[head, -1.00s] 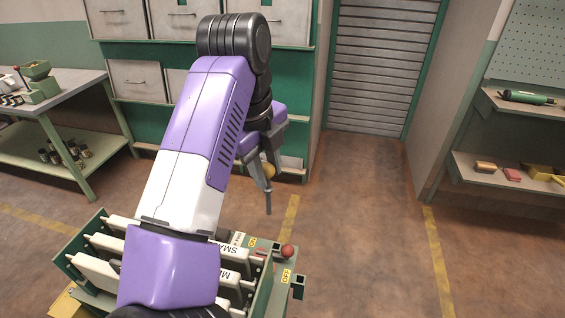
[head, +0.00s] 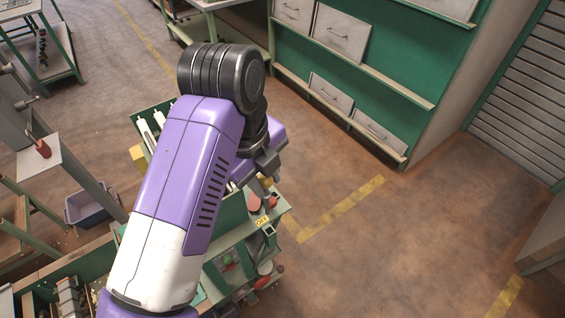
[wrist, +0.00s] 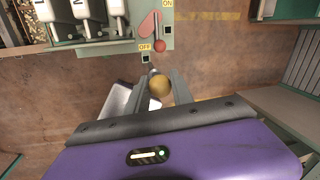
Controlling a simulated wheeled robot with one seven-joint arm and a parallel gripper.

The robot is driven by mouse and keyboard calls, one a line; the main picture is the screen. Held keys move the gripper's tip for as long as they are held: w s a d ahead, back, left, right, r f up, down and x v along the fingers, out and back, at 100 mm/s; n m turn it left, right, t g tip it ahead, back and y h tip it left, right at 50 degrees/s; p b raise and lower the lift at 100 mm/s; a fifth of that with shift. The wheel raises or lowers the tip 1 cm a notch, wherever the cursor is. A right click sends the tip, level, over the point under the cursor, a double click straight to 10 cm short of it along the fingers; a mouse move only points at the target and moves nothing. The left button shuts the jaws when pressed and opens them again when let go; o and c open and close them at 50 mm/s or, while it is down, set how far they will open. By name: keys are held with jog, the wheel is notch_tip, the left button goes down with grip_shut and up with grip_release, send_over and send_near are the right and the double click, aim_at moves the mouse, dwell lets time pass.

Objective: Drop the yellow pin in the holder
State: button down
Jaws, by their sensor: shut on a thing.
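The yellow pin shows its round yellow knob (wrist: 160,86) in the wrist view, between the fingers of my gripper (wrist: 160,77). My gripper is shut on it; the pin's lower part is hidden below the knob. In the head view my gripper (head: 268,188) points down by the panel's edge. A small square bracket (wrist: 145,58), which looks like the holder, sticks out beside the OFF label, just ahead of the pin in the wrist view. It also shows in the head view (head: 269,229). The pin looks apart from it, but the height between them is hard to tell.
The green drawer rack (head: 370,60) stands behind; the floor to the right is clear.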

aim_at(267, 202)
jog(key=shift+s+f, duration=0.25)
jog(key=shift+f, duration=0.1)
jog(key=shift+f+b, duration=1.45)
jog(key=shift+f, duration=0.9)
jog(key=shift+f+b, duration=0.8)
jog(key=shift+b, duration=0.1)
jog(key=shift+f, duration=0.1)
jog(key=shift+f+b, duration=3.35)
jog(key=shift+f, duration=0.7)
jog(key=c, duration=1)
grip_release()
jog(key=shift+c, duration=0.2)
